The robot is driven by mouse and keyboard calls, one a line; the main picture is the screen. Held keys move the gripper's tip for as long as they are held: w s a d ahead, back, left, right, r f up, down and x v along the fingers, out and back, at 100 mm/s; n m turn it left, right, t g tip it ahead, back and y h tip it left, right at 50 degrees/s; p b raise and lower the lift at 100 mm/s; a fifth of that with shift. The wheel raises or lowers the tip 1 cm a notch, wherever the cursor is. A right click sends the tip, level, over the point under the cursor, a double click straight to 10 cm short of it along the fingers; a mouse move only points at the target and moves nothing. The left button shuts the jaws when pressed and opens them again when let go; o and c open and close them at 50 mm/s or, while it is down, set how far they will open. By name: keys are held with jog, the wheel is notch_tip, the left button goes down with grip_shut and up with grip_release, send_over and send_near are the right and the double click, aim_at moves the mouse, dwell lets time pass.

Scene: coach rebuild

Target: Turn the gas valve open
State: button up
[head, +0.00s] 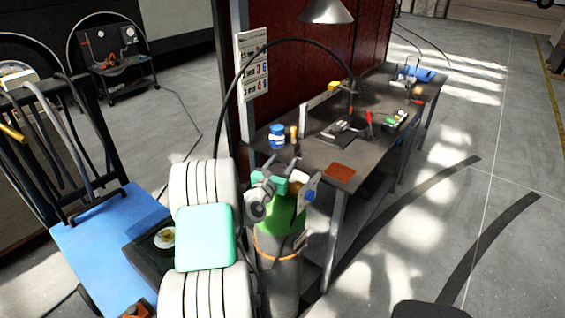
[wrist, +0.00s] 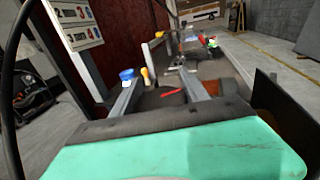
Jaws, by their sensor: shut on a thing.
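The gas cylinder (head: 283,245), grey with a green shoulder and an orange band, stands upright beside the workbench in the head view. A blue knob (head: 309,195), seemingly the gas valve, shows at its top. My gripper (head: 296,187) is at the cylinder's top, shut on the valve as far as can be made out. My arm and gripper body cover much of the valve, so the fingertips' contact is not clear. In the wrist view a teal part of mine fills the bottom and the valve cannot be made out.
The dark workbench (head: 310,150) behind the cylinder carries a blue jar (head: 277,136), an orange-brown sheet (head: 340,172) and several tools. A black hose (head: 262,48) arches above. A blue cart (head: 100,240) stands at left. The floor at right is mostly free.

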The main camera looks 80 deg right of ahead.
jog(key=shift+r, duration=0.15)
jog(key=o, duration=1.4)
jog(key=a, duration=0.2)
jog(key=a+b, duration=0.1)
jog(key=a, duration=0.2)
jog(key=w+a+b, duration=0.1)
jog(key=a, duration=0.1)
jog(key=shift+a, duration=0.3)
jog(key=shift+w, duration=0.1)
